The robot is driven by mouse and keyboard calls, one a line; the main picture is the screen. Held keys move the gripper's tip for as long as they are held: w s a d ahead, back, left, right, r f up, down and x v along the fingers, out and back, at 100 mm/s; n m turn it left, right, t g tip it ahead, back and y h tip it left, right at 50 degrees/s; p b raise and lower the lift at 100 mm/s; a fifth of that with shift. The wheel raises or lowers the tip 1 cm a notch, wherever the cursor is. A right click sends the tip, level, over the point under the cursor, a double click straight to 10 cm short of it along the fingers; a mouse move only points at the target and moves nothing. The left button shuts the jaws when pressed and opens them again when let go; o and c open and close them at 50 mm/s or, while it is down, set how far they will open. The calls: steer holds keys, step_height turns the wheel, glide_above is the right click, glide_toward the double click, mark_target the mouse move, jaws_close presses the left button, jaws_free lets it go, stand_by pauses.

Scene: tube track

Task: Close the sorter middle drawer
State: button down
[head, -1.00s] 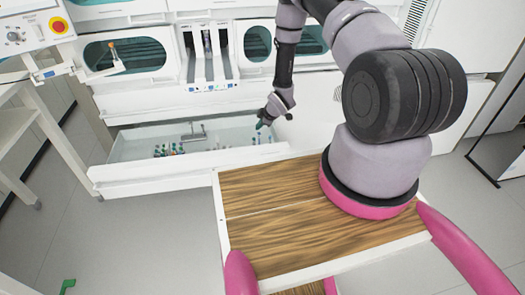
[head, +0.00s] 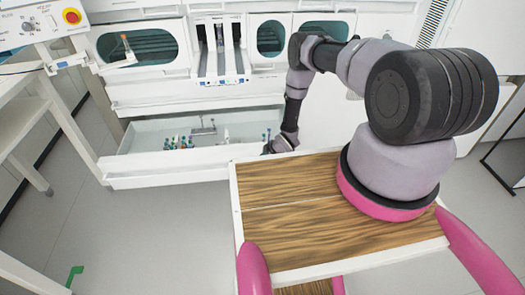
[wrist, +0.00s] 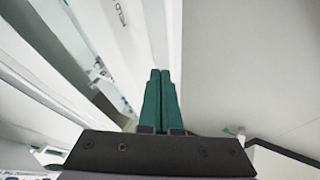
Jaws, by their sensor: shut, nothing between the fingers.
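The sorter's middle drawer (head: 165,170) is pulled out below the upper bays. Its long white front faces me, and the wooden deck hides part of its right end. Several small tubes (head: 178,143) stand inside it. My gripper (head: 267,149) is down by the right end of the drawer front, partly hidden behind my own wrist. In the wrist view its green fingers (wrist: 160,75) are together and empty. White panel edges lie just left of them and grey floor to the right. I cannot tell whether the fingers touch the drawer.
The white sorter body (head: 190,92) rises behind the drawer, with oval-windowed bays above. A white table (head: 20,125) stands at the left, with a control panel bearing a red button (head: 72,16) above. The grey floor (head: 160,235) in front of the drawer is clear.

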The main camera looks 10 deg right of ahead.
mark_target(258, 152)
steer(key=shift+w+d+r, duration=0.1)
steer(key=shift+w+r, duration=0.05)
steer(key=shift+w, duration=1.8)
steer(key=shift+w, duration=0.15)
